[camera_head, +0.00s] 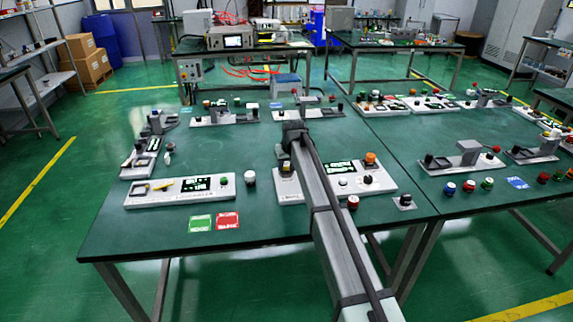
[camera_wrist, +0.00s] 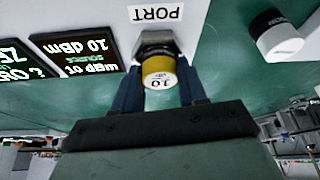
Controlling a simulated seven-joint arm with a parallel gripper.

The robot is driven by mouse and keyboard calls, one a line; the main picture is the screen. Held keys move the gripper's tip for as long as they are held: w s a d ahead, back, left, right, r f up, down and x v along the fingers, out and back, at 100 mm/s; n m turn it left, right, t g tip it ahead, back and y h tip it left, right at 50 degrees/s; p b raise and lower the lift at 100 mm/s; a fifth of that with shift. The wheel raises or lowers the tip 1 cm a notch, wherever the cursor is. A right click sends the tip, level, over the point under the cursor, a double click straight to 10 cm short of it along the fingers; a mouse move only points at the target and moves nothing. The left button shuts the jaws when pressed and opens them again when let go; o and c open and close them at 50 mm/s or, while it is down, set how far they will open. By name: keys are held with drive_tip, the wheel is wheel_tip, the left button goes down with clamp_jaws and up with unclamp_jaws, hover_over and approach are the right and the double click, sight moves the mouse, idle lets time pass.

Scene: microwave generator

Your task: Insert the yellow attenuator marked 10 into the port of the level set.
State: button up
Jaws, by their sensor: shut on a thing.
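My gripper (camera_wrist: 159,88) is shut on the yellow attenuator (camera_wrist: 158,79), one dark finger on each side. Its pale end face with an upside-down 10 faces the wrist camera. Directly behind it is the metal hex fitting of the port (camera_wrist: 154,44), beside an upside-down PORT label (camera_wrist: 156,14). The two line up closely; I cannot tell whether the attenuator is seated or just in front. In the head view my gripper (camera_head: 293,137) is over the left part of a white level set (camera_head: 340,188), and my arm hides the port and attenuator.
The level set has a lit screen (camera_head: 342,167), and an orange knob (camera_head: 370,158) on its right. A white cylinder with a black end (camera_wrist: 276,36) stands close by. Another white panel (camera_head: 165,197) lies to the left, with green (camera_head: 201,223) and red (camera_head: 228,220) cards in front.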

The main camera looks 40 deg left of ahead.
drive_tip(key=shift+f, duration=0.1)
drive_tip(key=o, duration=1.2)
drive_tip(key=shift+c, duration=0.2)
drive_tip(key=v, duration=1.2)
drive_tip(key=shift+r, duration=0.2)
drive_tip(key=shift+w, duration=0.1)
